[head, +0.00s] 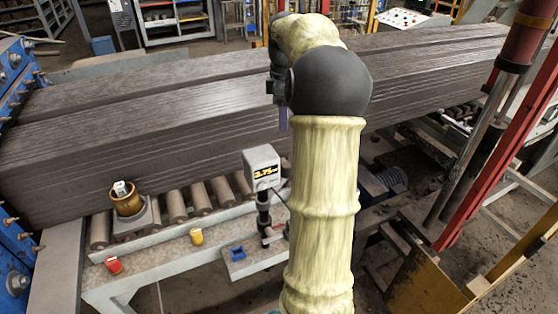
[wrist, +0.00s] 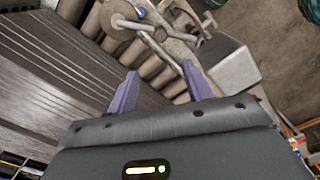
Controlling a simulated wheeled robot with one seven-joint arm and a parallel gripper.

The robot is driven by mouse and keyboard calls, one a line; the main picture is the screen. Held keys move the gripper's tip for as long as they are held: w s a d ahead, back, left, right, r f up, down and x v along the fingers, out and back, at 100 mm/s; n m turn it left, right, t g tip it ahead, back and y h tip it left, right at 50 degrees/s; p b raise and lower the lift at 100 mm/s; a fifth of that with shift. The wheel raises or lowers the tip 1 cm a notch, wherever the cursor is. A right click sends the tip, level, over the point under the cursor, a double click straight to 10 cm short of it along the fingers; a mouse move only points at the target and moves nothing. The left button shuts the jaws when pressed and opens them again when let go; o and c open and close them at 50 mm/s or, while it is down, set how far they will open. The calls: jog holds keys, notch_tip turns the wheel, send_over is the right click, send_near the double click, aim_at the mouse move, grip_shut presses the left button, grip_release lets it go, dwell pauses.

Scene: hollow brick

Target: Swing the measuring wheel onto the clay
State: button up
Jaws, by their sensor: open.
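The clay (head: 130,140) is a long grey ribbed column lying across the head view; it also fills the left of the wrist view (wrist: 55,75). The measuring wheel (wrist: 120,20) shows as a pale round disc with a metal arm, near the clay's edge at the top of the wrist view. I cannot tell whether it touches the clay. A grey counter box (head: 262,167) with a yellow-on-black display stands on a post beside the rollers. My gripper (wrist: 160,70) is open and empty, its purple fingers pointing toward the wheel's metal rod. In the head view my arm hides the wheel.
Rollers (head: 174,205) run along the clay's near side. A red post (head: 500,130) stands at right, and a blue bolted frame (head: 14,200) at left.

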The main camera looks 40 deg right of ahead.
jog(key=f+p, duration=0.1)
jog(key=f, duration=0.4)
jog(key=f+p, duration=0.1)
jog(key=f, duration=0.5)
jog(key=f+p, duration=0.1)
jog(key=f, duration=0.5)
jog(key=shift+s+d+f+p, duration=0.15)
jog(key=shift+s+f+p, duration=0.05)
jog(key=shift+s+p, duration=0.15)
grip_shut()
